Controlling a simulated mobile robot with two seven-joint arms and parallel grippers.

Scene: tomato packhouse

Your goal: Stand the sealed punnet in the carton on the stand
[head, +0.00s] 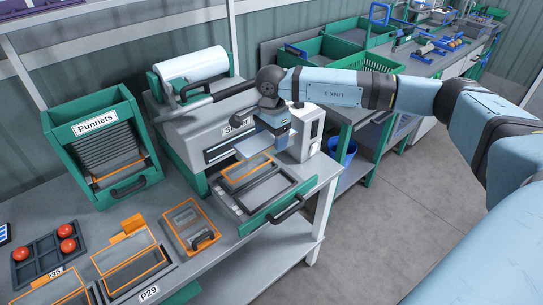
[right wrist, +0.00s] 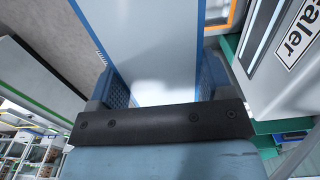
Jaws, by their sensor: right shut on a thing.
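My right gripper (head: 268,137) is above the pulled-out drawer of the sealer (head: 208,130). It is shut on a pale flat panel (right wrist: 150,45), which shows between its fingers in the right wrist view. I cannot tell what the panel belongs to. An orange-rimmed punnet (head: 247,172) lies at the back of the drawer, just below the gripper. Another orange-rimmed punnet (head: 190,226) lies on the bench left of the drawer. I cannot tell which punnet is sealed. No carton on a stand can be made out. My left gripper is out of view.
A green Punnets dispenser (head: 136,118) stands left of the sealer. A dark tray (head: 35,246) with red tomatoes and orange-edged trays lie at the front left. The drawer's black handle (head: 289,209) sticks out at the front. Green crates (head: 325,48) stand behind. The floor at right is clear.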

